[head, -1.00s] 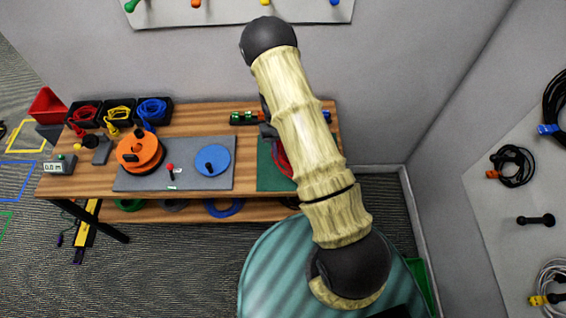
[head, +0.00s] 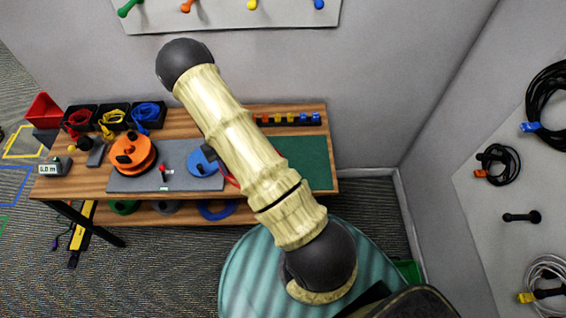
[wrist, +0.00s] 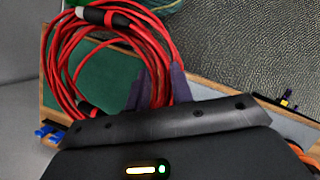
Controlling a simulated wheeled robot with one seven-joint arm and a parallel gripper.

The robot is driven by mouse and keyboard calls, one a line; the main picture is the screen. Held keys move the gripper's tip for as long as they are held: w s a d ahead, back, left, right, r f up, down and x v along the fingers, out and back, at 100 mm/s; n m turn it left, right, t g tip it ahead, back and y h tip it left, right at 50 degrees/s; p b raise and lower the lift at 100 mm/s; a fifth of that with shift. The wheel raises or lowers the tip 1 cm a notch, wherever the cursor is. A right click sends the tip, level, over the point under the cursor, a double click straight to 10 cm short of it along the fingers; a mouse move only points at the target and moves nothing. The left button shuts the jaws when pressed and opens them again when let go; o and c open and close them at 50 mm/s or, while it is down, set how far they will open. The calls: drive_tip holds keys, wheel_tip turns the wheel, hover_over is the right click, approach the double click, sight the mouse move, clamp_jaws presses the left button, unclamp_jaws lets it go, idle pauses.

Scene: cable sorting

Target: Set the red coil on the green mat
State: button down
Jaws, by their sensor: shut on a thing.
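My gripper (wrist: 157,88) is shut on the red coil (wrist: 58,65), whose loops hang between and beyond the dark purple fingers in the wrist view. The coil has a black and pale connector (wrist: 102,16) at the top. In the head view only a thin red strip of the coil (head: 229,179) shows beside my arm, which hides my gripper. The green mat (head: 308,165) lies bare at the right end of the wooden bench. In the wrist view the green mat (wrist: 100,72) shows through the coil's loops. I cannot tell the coil's height above the bench.
A rack of small coloured plugs (head: 290,119) runs behind the green mat. Black bins (head: 147,117) with cables stand at the back left.

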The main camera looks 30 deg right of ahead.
drive_tip(key=s+d+f+n+t+h+b, duration=0.1)
drive_tip(key=s+d+f+n+t+b, duration=0.1)
drive_tip(key=d+n+b, duration=0.3)
drive_tip(key=s+d+f+n+t+h+b, duration=0.1)
drive_tip(key=s+d+f+n+b, duration=0.1)
drive_tip(key=d+n+b, duration=0.4)
drive_tip(key=s+d+f+n+t+h+b, duration=0.2)
drive_tip(key=d+n+b, duration=0.4)
drive_tip(key=d, duration=0.8)
drive_tip(key=f+n, duration=0.1)
drive_tip(key=n, duration=0.2)
drive_tip(key=shift+d+n+t, duration=0.3)
drive_tip(key=shift+d+n, duration=0.1)
drive_tip(key=shift+s, duration=0.1)
drive_tip(key=shift+f+b, duration=0.35)
drive_tip(key=shift+f, duration=2.6)
